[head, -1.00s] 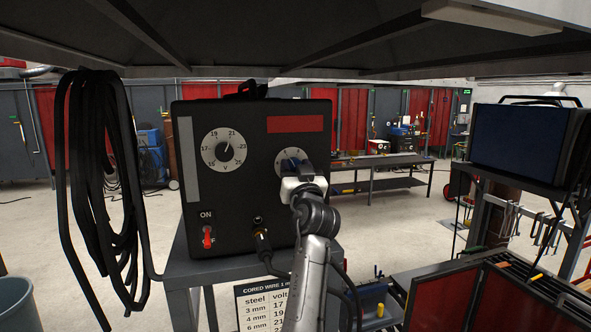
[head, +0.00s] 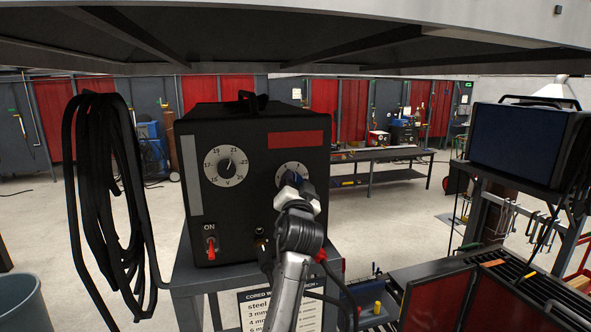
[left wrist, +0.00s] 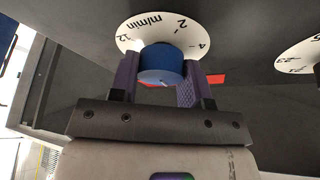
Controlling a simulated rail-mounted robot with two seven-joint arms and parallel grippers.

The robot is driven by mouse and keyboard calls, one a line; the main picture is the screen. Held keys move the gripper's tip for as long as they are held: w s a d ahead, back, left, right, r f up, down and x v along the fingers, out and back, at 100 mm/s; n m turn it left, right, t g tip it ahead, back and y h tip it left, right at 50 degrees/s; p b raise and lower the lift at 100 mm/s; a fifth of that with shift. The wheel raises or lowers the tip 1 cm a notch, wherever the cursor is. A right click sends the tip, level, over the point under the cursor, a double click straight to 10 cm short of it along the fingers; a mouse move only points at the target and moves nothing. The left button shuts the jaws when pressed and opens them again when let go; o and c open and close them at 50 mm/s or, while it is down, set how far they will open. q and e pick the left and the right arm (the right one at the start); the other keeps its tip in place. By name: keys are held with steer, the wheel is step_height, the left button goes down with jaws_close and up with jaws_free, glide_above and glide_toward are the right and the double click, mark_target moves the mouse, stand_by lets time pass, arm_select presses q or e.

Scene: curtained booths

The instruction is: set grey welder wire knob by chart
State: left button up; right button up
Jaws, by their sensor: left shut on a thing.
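The dark welder (head: 228,125) stands on a grey stand. Its left dial, the volt dial (head: 226,167), runs from 15 to 25, with its pointer toward the upper right. Its right dial, the wire dial (head: 283,170), is partly hidden by my left gripper (head: 293,186). In the left wrist view, the jaws of my left gripper (left wrist: 162,78) are shut on the blue wire knob (left wrist: 161,62), over a white dial plate (left wrist: 189,30) marked m/min. I cannot tell its setting. The chart (head: 256,303), headed cored wire, hangs low, partly covered by my arm. My right gripper is not in view.
A red switch (head: 211,248) sits under ON at the welder's lower left. A blue-fronted box (head: 515,147) and red-panelled frame (head: 465,297) stand at the right. A shelf overhangs the top.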

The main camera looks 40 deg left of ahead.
arm_select(q)
steer(key=m+h+p, duration=0.1)
steer(key=m+p, duration=0.1)
steer(key=m, duration=0.1)
steer(key=shift+r, duration=0.2)
steer(key=shift+f+m+h+p, duration=0.15)
steer(key=shift+m+h+p, duration=0.55)
steer(key=shift+m, duration=0.6)
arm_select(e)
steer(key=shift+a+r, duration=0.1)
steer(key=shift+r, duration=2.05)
arm_select(q)
steer(key=o, duration=0.9)
steer(key=shift+o, duration=0.2)
steer(key=shift+s+f, duration=0.1)
steer(key=b+v, duration=0.6)
steer(key=v, duration=0.7)
steer(key=shift+s, duration=0.3)
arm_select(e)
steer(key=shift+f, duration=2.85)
